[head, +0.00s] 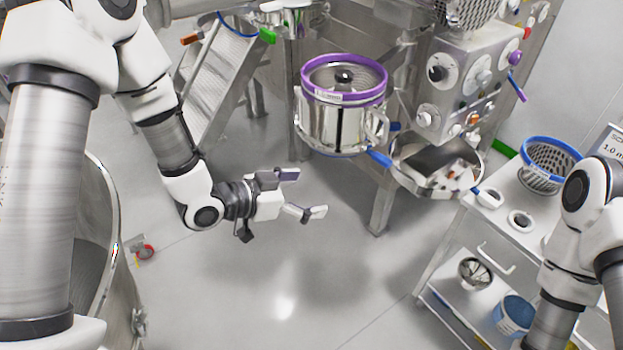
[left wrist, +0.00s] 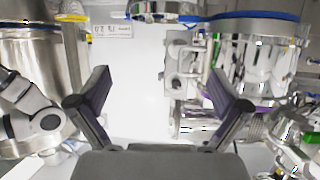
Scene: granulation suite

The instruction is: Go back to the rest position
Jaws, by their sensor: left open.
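My left gripper (head: 306,194) is open and empty in the head view. It hangs over bare floor, left of and below the steel pot with the purple rim. In the left wrist view its two dark fingers (left wrist: 158,95) stand wide apart with nothing between them. My right arm comes in at the right edge of the head view, beside the white cart; its gripper is not in view.
A steel pot with a purple rim (head: 343,125) stands by the machine (head: 478,75). A steel pan (head: 437,165) sits right of it. A white cart (head: 500,222) holds a blue-rimmed sieve (head: 549,160). A large steel vessel (head: 95,240) stands left. The middle floor is clear.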

